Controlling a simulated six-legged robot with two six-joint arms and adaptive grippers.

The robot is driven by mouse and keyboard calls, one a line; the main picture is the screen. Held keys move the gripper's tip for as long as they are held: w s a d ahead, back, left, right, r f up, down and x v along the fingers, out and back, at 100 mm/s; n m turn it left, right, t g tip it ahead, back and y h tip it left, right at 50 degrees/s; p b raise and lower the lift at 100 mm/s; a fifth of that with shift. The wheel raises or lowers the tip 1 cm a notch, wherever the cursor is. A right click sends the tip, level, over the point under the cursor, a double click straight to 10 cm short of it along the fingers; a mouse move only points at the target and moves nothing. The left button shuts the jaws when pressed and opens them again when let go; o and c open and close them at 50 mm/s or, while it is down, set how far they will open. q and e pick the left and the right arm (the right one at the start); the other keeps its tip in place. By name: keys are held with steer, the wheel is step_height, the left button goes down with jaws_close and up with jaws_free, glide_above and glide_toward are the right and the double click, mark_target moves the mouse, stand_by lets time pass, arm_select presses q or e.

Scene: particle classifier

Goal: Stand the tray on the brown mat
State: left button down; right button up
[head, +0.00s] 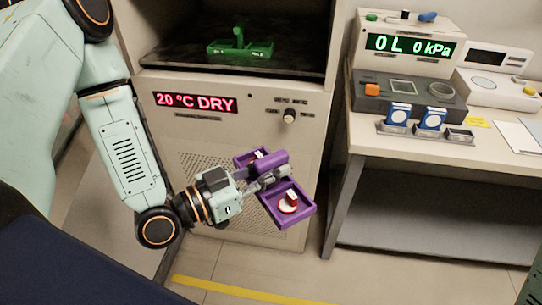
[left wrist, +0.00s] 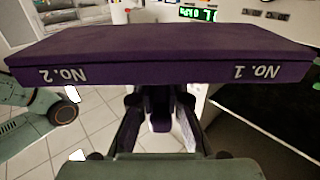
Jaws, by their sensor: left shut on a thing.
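The purple tray (head: 302,220) is held in the air in front of the oven-like cabinet in the head view. It has two compartments, each with a small red and white item (head: 289,202); the far one is partly hidden by the tray's middle handle. My left gripper (head: 268,180) is shut on the tray at its middle. In the left wrist view the tray's side (left wrist: 160,50) fills the top, with upside-down labels "No. 2" and "No. 1", above my gripper fingers (left wrist: 158,125). I cannot make out a brown mat. My right gripper is not in view.
The cabinet (head: 250,180) reads "20 °C DRY"; a green tray (head: 240,50) sits in its open chamber. At right, a bench (head: 440,150) carries a "0 L 0 kPa" device (head: 410,48), blue-and-white containers (head: 432,117) and a scale-like device (head: 500,88). Floor between is clear.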

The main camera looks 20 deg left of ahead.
arm_select(q)
steer(key=d+r+m+g+h, duration=0.6)
steer(key=d+g, duration=0.2)
steer(key=d, duration=0.2)
steer(key=w+d+f+m+g+h, duration=0.1)
steer(key=w+d+f+m+g, duration=0.2)
steer(key=g, duration=0.4)
steer(key=shift+w+d+f+m, duration=0.35)
steer(key=shift+w+f+m, duration=0.2)
steer(key=shift+f+m, duration=0.55)
steer(key=shift+s+a+m+g+y, duration=0.2)
steer(key=shift+a+m+g, duration=0.45)
steer(key=shift+g, duration=0.55)
steer(key=shift+s+a+m+g+y, duration=0.2)
steer(key=shift+a+m+g, duration=0.1)
steer(key=shift+m+g, duration=0.75)
steer(key=shift+s+a+m+g+y, duration=0.2)
steer(key=shift+a+m+g, duration=0.35)
steer(key=shift+g, duration=0.8)
steer(key=shift+w, duration=0.15)
